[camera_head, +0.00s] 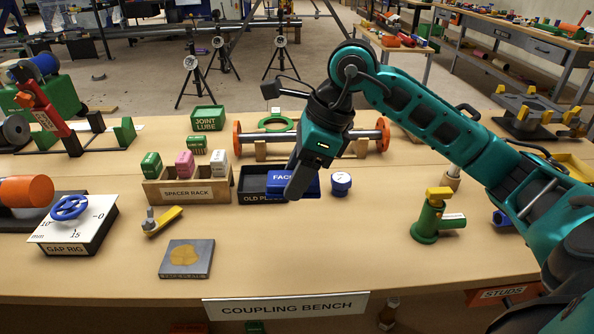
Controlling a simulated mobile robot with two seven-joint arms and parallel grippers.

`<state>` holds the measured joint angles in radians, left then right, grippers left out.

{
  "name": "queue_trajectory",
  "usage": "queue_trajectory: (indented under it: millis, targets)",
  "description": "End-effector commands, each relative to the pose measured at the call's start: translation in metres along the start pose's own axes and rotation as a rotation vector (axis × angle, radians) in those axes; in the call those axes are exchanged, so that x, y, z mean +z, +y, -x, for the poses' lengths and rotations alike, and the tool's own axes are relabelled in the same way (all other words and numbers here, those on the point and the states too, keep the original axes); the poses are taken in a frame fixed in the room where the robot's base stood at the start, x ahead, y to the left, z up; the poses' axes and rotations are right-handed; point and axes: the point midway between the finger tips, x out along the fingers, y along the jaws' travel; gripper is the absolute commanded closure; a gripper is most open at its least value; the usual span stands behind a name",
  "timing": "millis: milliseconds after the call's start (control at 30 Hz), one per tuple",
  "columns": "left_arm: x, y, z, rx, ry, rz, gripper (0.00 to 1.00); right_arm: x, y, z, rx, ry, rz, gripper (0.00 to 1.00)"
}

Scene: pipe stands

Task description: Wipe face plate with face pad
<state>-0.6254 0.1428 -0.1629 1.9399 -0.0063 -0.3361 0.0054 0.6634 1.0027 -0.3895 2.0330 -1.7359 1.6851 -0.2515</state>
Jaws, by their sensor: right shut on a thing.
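The face plate (201,268) is a flat grey square lying near the front of the bench, with a tan smear on its top. Lettering on its front edge is too small to read for sure. The face pad (307,183) is a blue block with white "FAC…" lettering, partly hidden by my gripper. It is at the dark tray (248,186) labelled "OLD P…"; I cannot tell whether it rests there or is lifted. My right gripper (297,188) points down and is shut on the face pad, right of and behind the face plate. My left gripper is not in view.
A spacer rack (187,194) with several coloured blocks stands left of the tray. A yellow-handled tool (163,221) lies behind the plate. The bench right of the plate is clear.

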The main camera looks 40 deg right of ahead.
Motion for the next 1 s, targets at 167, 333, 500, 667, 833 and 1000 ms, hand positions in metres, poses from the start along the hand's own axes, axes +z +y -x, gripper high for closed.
queue_trajectory:
  millis: [167, 333, 500, 667, 833, 1000]
  targets:
    - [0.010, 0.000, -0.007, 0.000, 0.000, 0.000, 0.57, -0.005, 0.000, -0.013, 0.000, 0.001, 0.000, 0.72]
    - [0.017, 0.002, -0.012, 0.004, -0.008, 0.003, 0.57, -0.009, 0.000, -0.022, 0.000, 0.000, 0.000, 0.72]
    - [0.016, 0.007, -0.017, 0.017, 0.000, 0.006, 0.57, -0.013, 0.000, -0.032, 0.000, -0.001, 0.000, 0.72]
    - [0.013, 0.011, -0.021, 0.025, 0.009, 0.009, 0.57, -0.017, 0.000, -0.041, 0.000, -0.001, 0.000, 0.72]
    - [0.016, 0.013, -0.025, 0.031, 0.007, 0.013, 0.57, -0.021, 0.000, -0.050, 0.000, 0.000, 0.000, 0.72]
    - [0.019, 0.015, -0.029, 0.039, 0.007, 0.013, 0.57, -0.025, 0.000, -0.059, 0.000, 0.000, 0.000, 0.72]
